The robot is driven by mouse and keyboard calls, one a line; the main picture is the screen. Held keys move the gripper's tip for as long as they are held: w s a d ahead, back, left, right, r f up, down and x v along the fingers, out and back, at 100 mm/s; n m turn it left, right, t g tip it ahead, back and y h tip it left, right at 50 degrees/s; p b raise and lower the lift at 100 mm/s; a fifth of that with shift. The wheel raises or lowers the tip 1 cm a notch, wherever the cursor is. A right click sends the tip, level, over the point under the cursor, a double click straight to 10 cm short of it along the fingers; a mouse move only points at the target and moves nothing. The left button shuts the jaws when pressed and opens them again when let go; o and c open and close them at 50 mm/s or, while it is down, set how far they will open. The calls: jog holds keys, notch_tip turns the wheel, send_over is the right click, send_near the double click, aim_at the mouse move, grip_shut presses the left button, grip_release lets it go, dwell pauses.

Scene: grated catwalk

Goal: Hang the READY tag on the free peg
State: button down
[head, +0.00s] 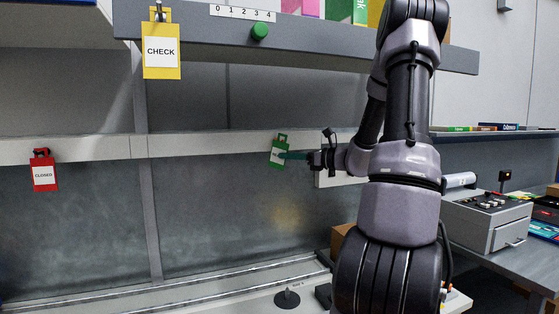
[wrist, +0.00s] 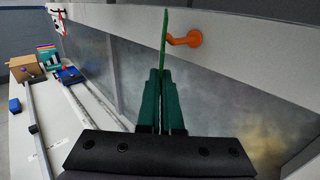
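A green tag (head: 278,155) with a white label and a loop on top is held upright against the pale rail in the head view; its print is too small to read. In the wrist view the tag (wrist: 165,42) shows edge-on. My gripper (head: 290,155) is shut on it, with teal fingers (wrist: 160,100) on both sides. An orange peg (wrist: 185,39) sticks out of the rail just right of the tag, its tip close to the tag's face. I cannot tell whether they touch. In the head view this peg is hidden.
A yellow CHECK tag (head: 161,52) hangs from the upper shelf, and a red CLOSED tag (head: 43,174) hangs on the rail at left. A green knob (head: 260,31) is on the shelf edge. A grey control box (head: 485,220) stands at right. The rail between the tags is clear.

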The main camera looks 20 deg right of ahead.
jog(key=shift+s, duration=0.1)
dwell(0.3)
jog(key=shift+s, duration=2.2)
